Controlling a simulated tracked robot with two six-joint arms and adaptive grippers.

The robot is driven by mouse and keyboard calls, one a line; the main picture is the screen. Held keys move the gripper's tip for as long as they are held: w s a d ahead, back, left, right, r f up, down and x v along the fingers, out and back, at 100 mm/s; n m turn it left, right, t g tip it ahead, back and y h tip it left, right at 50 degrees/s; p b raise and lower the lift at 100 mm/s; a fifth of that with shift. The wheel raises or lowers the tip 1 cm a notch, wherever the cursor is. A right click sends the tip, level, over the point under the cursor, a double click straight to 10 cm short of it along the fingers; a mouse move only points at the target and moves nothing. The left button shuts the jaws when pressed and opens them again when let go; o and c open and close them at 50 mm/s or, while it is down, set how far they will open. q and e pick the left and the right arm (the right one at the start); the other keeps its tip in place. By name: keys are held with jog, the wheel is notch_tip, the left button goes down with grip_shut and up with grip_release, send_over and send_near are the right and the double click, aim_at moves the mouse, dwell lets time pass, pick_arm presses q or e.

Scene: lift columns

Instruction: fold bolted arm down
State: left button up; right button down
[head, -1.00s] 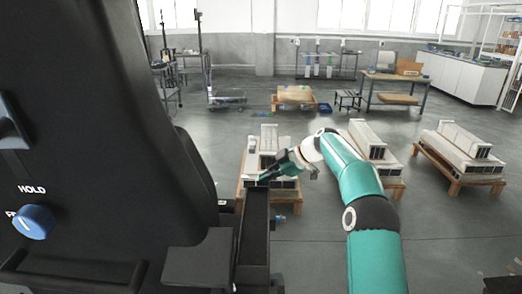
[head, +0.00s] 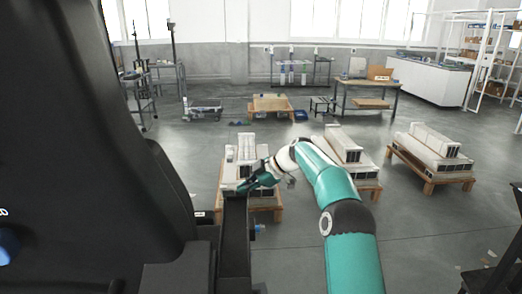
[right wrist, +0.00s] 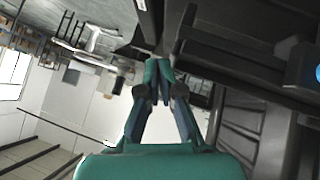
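The black lift column (head: 90,150) fills the left of the head view. A dark arm-like beam (head: 235,240) stands out beside its lower part. Whether this beam is the bolted arm I cannot tell, and no bolt shows clearly. My right gripper (head: 246,187) is close to the beam's far end; contact cannot be told. In the right wrist view my right gripper (right wrist: 158,70) has its teal fingertips together, with nothing visible between them. A dark beam (right wrist: 230,58) lies just right of the fingertips there. My left gripper is not in view.
A blue knob (head: 7,246) is cut off at the left edge. Pallets with pale stacked parts (head: 345,150) (head: 432,150) stand ahead and to the right, and another is behind my right gripper. A workbench (head: 365,95) is at the back. Grey floor between is open.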

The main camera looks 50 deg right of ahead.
jog(key=s+d+r+p, duration=0.4)
jog(key=s+d+r, duration=0.1)
jog(key=r, duration=0.5)
jog(key=shift+d+r, duration=0.15)
jog(key=shift+r, duration=0.15)
